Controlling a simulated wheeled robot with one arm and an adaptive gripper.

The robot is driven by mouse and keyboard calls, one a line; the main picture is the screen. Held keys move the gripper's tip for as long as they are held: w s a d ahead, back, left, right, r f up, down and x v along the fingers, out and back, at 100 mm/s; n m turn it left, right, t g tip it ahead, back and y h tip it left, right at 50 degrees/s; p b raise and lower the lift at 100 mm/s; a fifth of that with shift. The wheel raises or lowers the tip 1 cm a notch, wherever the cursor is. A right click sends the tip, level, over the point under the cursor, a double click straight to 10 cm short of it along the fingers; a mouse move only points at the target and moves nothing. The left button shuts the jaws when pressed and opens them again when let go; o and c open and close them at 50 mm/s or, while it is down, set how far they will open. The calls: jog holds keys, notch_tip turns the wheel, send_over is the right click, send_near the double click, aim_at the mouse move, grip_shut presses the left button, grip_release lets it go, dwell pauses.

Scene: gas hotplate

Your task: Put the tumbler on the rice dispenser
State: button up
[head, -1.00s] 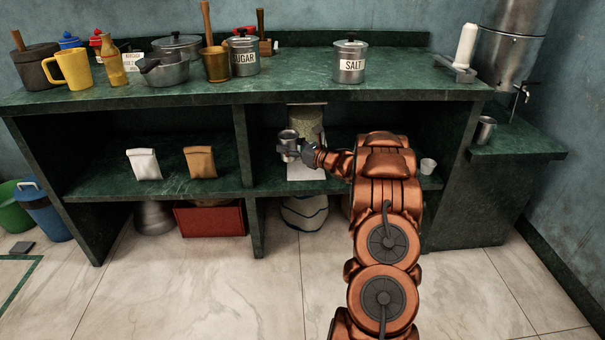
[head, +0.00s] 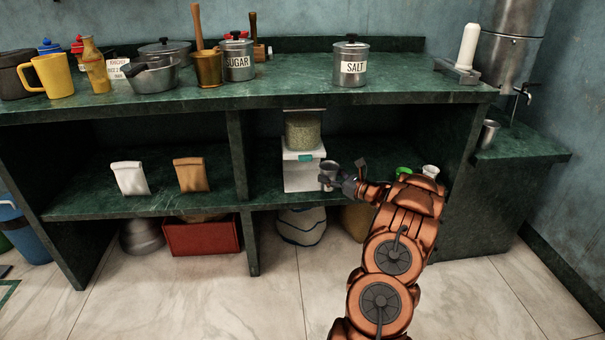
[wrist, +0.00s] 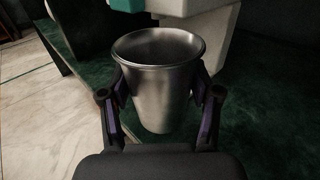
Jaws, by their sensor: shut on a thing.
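The tumbler (head: 328,172) is a plain metal cup, upright, with its open rim facing up. My gripper (head: 343,182) is shut on it, and in the wrist view a finger presses each side of the tumbler (wrist: 160,105). The rice dispenser (head: 303,172) is a white stand with a clear grain-filled container on top, on the middle shelf of the green counter. The tumbler is in front of the dispenser's lower right side. In the wrist view the dispenser (wrist: 210,35) is just behind the tumbler. I cannot tell whether they touch.
The counter top (head: 300,92) is just above the shelf. White cup (head: 430,171) and green item (head: 404,171) are on the shelf to the right, behind my arm. Another metal cup (head: 489,134) stands on the right ledge. Two bags, white (head: 130,178) and brown (head: 190,174), stand left of the divider.

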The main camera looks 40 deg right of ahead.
jog(key=w, duration=0.2)
jog(key=w+b, duration=0.1)
jog(key=w, duration=0.2)
jog(key=w+a+b, duration=0.1)
jog(key=w, duration=0.2)
jog(key=shift+w+a, duration=0.1)
jog(key=shift+w, duration=0.1)
jog(key=w, duration=0.2)
jog(key=w+b, duration=0.1)
jog(key=shift+w+a+f, duration=0.1)
jog(key=shift+a, duration=0.2)
jog(key=shift+f+b, duration=0.4)
jog(key=shift+f, duration=0.2)
jog(key=shift+d, duration=0.1)
jog(key=shift+f, duration=0.1)
jog(key=shift+f, duration=0.1)
jog(key=o, duration=1.2)
jog(key=shift+c, duration=0.2)
